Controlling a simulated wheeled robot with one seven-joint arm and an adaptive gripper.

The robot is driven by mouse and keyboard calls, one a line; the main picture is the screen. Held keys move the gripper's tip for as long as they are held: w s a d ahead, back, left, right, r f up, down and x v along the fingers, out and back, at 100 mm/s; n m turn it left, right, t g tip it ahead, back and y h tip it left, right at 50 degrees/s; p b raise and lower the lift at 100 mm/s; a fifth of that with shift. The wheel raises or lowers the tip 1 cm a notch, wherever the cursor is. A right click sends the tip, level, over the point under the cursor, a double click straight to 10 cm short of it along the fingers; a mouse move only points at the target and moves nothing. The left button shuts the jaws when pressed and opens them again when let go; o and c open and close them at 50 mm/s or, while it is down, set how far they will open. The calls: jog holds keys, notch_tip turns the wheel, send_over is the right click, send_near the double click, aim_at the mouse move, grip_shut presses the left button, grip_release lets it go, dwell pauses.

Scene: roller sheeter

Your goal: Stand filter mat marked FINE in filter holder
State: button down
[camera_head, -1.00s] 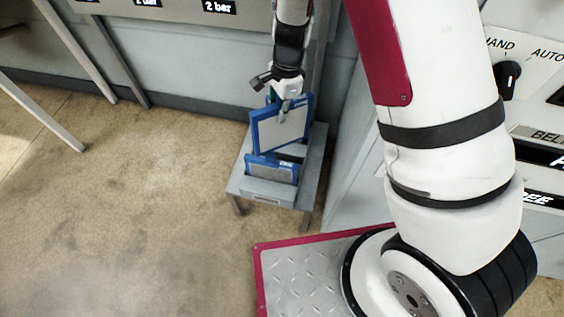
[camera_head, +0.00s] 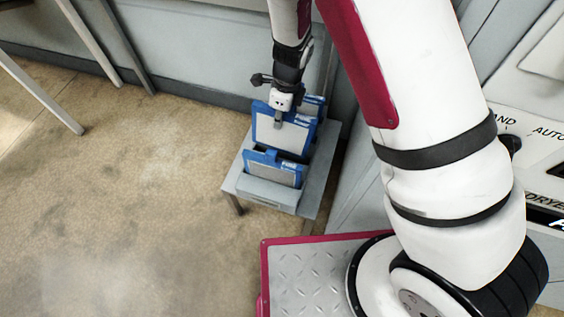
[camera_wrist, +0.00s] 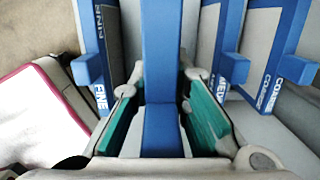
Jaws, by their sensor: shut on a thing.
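My gripper (camera_head: 285,108) is shut on the top edge of a blue-framed filter mat with a pale face (camera_head: 270,137). The held mat hangs roughly upright over the grey stand, and its label cannot be read; it also shows as the blue bar (camera_wrist: 162,60) in the wrist view. Another mat, marked FINE (camera_wrist: 101,97), is left of it in the wrist view; it appears to be the front mat (camera_head: 270,171) in the grey holder (camera_head: 265,190). Mats marked MEDIUM (camera_wrist: 222,60) and COARSE (camera_wrist: 280,65) are on the right. The held mat's lower edge is hidden.
A small grey stand (camera_head: 318,175) carries the holder and mats beside the grey wall panel. A checker-plate platform with a red edge (camera_head: 300,270) is in front. Open floor (camera_head: 130,190) lies to the left.

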aim_at(286, 115)
notch_tip(286, 115, down, 10)
jog(key=b, duration=0.4)
jog(key=shift+r, duration=0.2)
jog(key=c, duration=1.5)
grip_release()
jog(key=shift+c, duration=0.2)
jog(key=shift+f+b, duration=0.1)
jog(key=shift+b, duration=0.35)
jog(key=shift+f+b, duration=0.2)
jog(key=shift+b, duration=0.1)
jog(key=r+p, duration=0.2)
jog(key=r, duration=0.2)
jog(key=s+d+r+p, duration=0.1)
jog(key=r+p, duration=0.2)
jog(key=r, duration=0.2)
jog(key=r+p, duration=0.2)
jog(key=r, duration=0.3)
jog(key=shift+s+d, duration=0.2)
jog(key=shift+d, duration=0.1)
